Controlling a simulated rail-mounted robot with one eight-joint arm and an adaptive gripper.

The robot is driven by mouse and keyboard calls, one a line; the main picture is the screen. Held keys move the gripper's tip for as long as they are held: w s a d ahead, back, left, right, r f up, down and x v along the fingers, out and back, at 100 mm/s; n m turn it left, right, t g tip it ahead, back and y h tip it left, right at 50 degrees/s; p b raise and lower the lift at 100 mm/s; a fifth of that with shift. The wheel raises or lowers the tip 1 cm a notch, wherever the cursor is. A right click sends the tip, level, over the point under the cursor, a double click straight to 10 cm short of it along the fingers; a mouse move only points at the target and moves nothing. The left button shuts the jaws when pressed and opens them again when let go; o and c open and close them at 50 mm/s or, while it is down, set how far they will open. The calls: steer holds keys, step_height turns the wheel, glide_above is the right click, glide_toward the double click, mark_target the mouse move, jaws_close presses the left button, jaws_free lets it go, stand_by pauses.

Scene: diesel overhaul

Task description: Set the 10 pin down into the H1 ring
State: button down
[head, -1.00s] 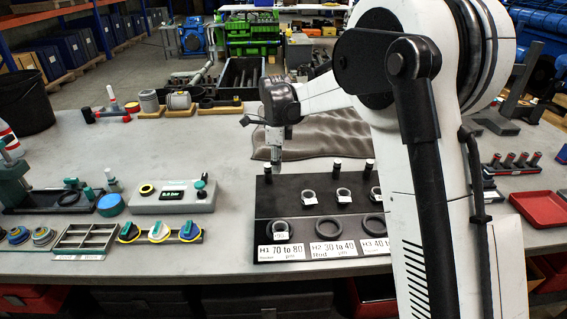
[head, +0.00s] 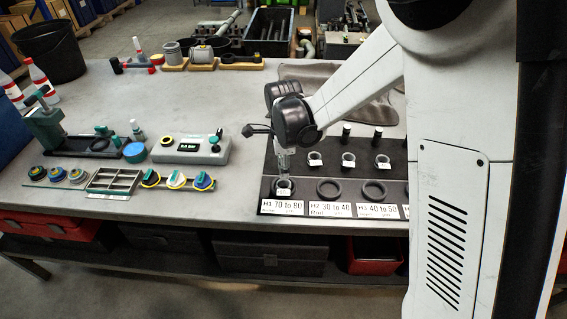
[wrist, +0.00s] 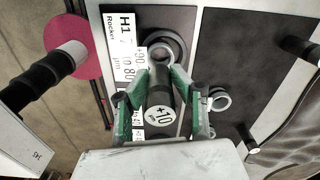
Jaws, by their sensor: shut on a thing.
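The H1 ring is a dark ring (head: 284,187) at the left of the front row on the black board, behind the H1 label (head: 283,208). In the wrist view the dark ring (wrist: 181,40) lies just beyond my fingertips, and a lighter grey ring seems to sit within it. My gripper (head: 283,172) points down over the H1 ring. In the wrist view its green fingers (wrist: 163,74) are shut on the 10 pin (wrist: 162,116), whose round white end reads +10. The pin's far end is hidden, so I cannot tell whether it has entered the ring.
Empty-looking H2 (head: 329,187) and H3 (head: 374,190) rings lie to the right. Small tagged grey rings (head: 348,160) and upright black pins (head: 346,130) stand behind. A grey gauge box (head: 190,149) is to the left. Bare table lies behind it.

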mark_target(284, 184)
steer(key=shift+f+b, duration=1.45)
steer(key=shift+f, duration=1.15)
steer(key=shift+s+d+f+b, duration=0.1)
steer(key=shift+s+f+b, duration=0.2)
steer(key=shift+f+b, duration=0.6)
steer(key=shift+w+f, duration=0.15)
steer(key=shift+f, duration=0.05)
steer(key=shift+f+b, duration=0.1)
steer(key=shift+b, duration=0.45)
jaws_free()
steer(key=shift+w, duration=0.15)
step_height(284, 184, up, 12)
steer(key=shift+r, duration=0.1)
